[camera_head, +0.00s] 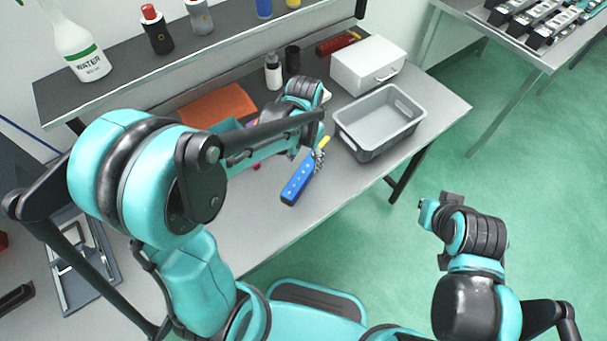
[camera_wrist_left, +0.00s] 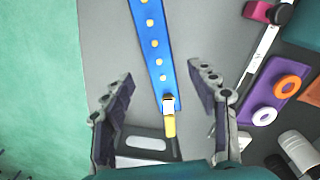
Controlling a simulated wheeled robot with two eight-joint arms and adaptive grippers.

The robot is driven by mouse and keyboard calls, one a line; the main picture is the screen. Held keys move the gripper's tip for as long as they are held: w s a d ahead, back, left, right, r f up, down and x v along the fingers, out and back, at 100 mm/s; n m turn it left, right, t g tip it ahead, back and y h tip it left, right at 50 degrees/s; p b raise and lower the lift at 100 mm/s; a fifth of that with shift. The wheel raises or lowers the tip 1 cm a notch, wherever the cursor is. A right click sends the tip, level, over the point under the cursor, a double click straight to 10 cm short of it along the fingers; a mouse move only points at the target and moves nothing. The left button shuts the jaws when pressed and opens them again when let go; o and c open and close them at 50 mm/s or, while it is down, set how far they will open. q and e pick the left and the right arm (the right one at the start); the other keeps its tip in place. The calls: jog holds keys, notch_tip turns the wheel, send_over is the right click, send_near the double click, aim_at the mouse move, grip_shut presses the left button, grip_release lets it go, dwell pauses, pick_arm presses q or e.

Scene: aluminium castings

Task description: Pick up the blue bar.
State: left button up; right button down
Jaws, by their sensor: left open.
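The blue bar (camera_head: 298,183) lies on the grey workbench in the head view, near its front edge, with a row of yellow dots along it. It also shows in the left wrist view (camera_wrist_left: 153,40), running from the top edge down to a yellow tip (camera_wrist_left: 169,126). My left gripper (camera_head: 318,156) is over the yellow-tipped end of the bar. In the left wrist view the left gripper (camera_wrist_left: 160,90) is open, with one finger on each side of the bar's end and gaps on both sides. My right gripper (camera_head: 440,205) is beyond the bench, over the green floor.
A grey bin (camera_head: 357,147) and a white drawer box (camera_head: 368,65) stand to the right on the bench. An orange thing (camera_head: 217,104) lies behind my left arm. A purple piece with rings (camera_wrist_left: 267,108) is right of the bar. A shelf (camera_head: 110,91) holds bottles.

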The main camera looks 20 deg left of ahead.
aim_at(304, 172)
pick_arm(q)
notch_tip(304, 172, down, 5)
jog(key=shift+s+f+b, duration=0.1)
jog(key=shift+s+b, duration=0.05)
jog(key=shift+b, duration=0.9)
jog(key=shift+f, duration=0.55)
grip_shut()
jog(key=shift+r, duration=0.15)
